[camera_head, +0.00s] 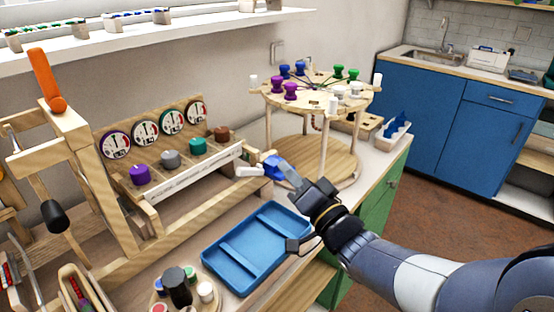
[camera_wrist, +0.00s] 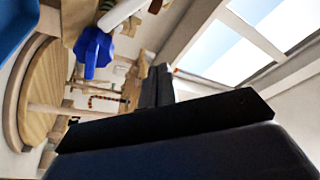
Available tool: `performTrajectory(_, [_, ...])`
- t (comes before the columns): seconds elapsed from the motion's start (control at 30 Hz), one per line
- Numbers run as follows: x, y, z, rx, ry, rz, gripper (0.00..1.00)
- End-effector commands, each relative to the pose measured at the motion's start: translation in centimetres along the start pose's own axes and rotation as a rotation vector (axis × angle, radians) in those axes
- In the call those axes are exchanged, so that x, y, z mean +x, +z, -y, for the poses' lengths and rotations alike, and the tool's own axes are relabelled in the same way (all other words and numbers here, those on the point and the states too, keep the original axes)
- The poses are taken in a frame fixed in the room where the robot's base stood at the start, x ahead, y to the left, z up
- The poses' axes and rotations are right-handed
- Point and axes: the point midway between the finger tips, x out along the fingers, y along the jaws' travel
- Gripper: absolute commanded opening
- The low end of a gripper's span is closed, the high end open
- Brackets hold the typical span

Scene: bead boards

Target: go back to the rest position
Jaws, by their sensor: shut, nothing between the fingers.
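My gripper (camera_head: 290,175) is in the middle of the head view, at the end of my arm, which comes in from the lower right. Its fingers are shut with nothing between them. In the wrist view the dark fingers (camera_wrist: 158,88) show beyond the black gripper body. A blue knob (camera_head: 270,164) with a white piece beside it is right by the fingertips in the head view. In the wrist view the blue knob (camera_wrist: 94,50) appears apart from the fingers, to their left. I cannot tell the exact gap.
A blue tray (camera_head: 236,248) lies below my gripper. A round wooden stand (camera_head: 318,158) with coloured pegs rises just behind it. A wooden dial panel (camera_head: 185,185) is to the left. A small round holder (camera_head: 217,303) stands at the front. Open floor (camera_head: 440,190) lies right.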

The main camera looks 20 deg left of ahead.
Motion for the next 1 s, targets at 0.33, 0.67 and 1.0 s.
performTrajectory(0.33, [-0.9,0.0,-0.1,0.0,0.0,-0.001,0.0])
performTrajectory(0.67, [0.3,0.0,0.1,0.0,-0.002,0.002,0.0])
performTrajectory(1.0, [6.5,0.1,0.7,0.0,-0.003,0.002,0.0])
